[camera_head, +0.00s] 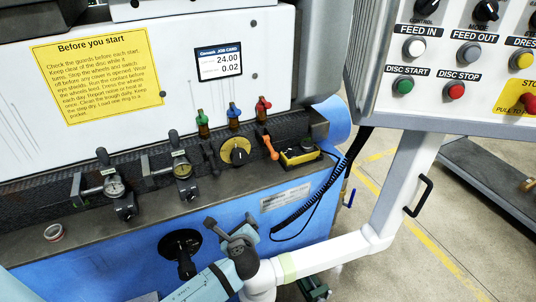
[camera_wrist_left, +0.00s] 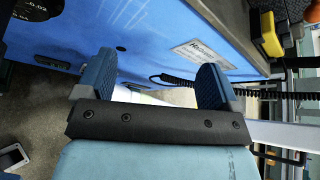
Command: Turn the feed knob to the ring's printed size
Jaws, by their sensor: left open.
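A job card display (camera_head: 220,61) reads 24.00 and 0.02. My left gripper (camera_head: 235,232) is below the ledge, in front of the blue base and apart from the dial. In the left wrist view its two fingers (camera_wrist_left: 153,82) are spread with nothing between them. My right gripper is out of view.
Two dial gauges (camera_head: 115,187) stand on the ledge. Red, blue and green taps line the rail. A coiled black cable (camera_head: 318,190) and white pendant post (camera_head: 398,185) are at right.

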